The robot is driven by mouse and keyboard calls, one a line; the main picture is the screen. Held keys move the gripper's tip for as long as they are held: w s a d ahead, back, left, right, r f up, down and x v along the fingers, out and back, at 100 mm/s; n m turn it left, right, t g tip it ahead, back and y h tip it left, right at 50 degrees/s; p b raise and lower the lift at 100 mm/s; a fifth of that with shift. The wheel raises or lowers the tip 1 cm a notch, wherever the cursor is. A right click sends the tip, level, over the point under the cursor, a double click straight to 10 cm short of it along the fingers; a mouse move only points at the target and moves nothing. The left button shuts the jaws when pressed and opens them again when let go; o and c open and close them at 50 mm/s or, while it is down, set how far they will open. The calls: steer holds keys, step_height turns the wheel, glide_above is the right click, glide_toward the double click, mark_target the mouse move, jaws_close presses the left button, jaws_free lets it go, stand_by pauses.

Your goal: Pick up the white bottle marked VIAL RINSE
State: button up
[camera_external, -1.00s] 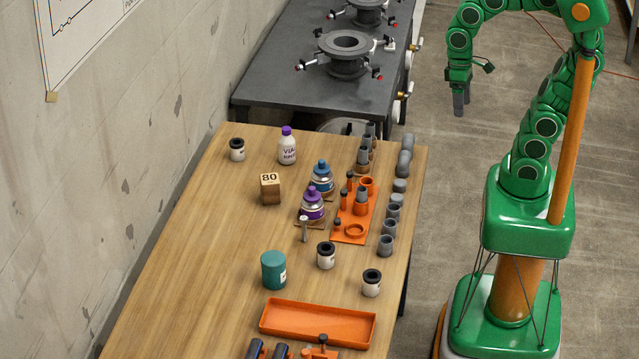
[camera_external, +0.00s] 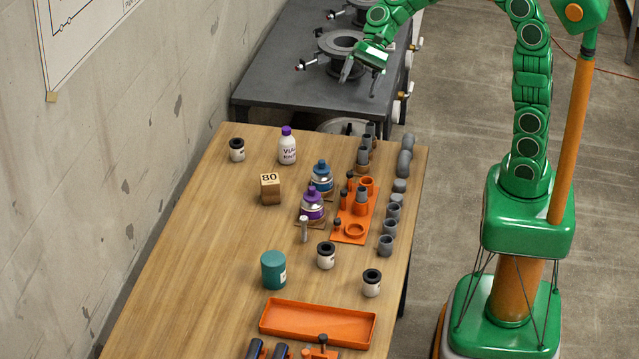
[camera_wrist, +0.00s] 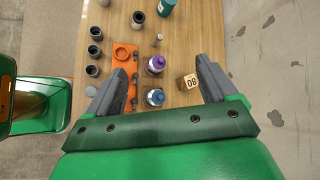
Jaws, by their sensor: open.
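The white bottle marked VIAL RINSE (camera_external: 287,149) has a purple cap and stands upright near the far end of the wooden table (camera_external: 190,270) in the external view. My gripper (camera_external: 360,77) is above the dark bench, up and to the right of the bottle in the picture, and apart from it. In the wrist view my gripper (camera_wrist: 163,85) shows two grey fingers wide apart with nothing held between them. The white bottle cannot be made out in the wrist view.
A wooden block marked 80 (camera_external: 270,188), a blue-topped bottle (camera_external: 322,177) and a purple-topped bottle (camera_external: 312,203) stand nearer than the white bottle. A black-lidded jar (camera_external: 237,150) is left of it. Grey pipe pieces (camera_external: 389,220) line the right edge. A flanged fitting (camera_external: 343,55) sits on the dark bench.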

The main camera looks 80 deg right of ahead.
steer(key=w+d+f+m+t, duration=0.2)
steer(key=w+d+m+t, duration=0.1)
steer(key=w+d+m, duration=0.55)
steer(key=w+d+f+m+t, duration=0.2)
steer(key=w+d+m+t, duration=0.25)
steer(key=w+d, duration=0.6)
glide_toward(287, 147)
steer(key=shift+g, duration=0.45)
steer(key=w+f, duration=0.1)
steer(key=w+d+f, duration=0.1)
steer(key=f, duration=0.1)
steer(key=shift+w+d, duration=0.2)
steer(key=shift+d, duration=0.05)
steer(key=shift+f, duration=0.15)
steer(key=shift+x, duration=0.95)
steer(key=shift+r+x, duration=0.2)
steer(key=shift+x, duration=0.75)
steer(key=shift+r+x, duration=0.2)
steer(key=shift+x, duration=0.75)
steer(key=shift+r+x, duration=0.2)
steer(key=shift+x, duration=0.75)
steer(key=shift+w+a, duration=0.2)
steer(key=c, duration=1.2)
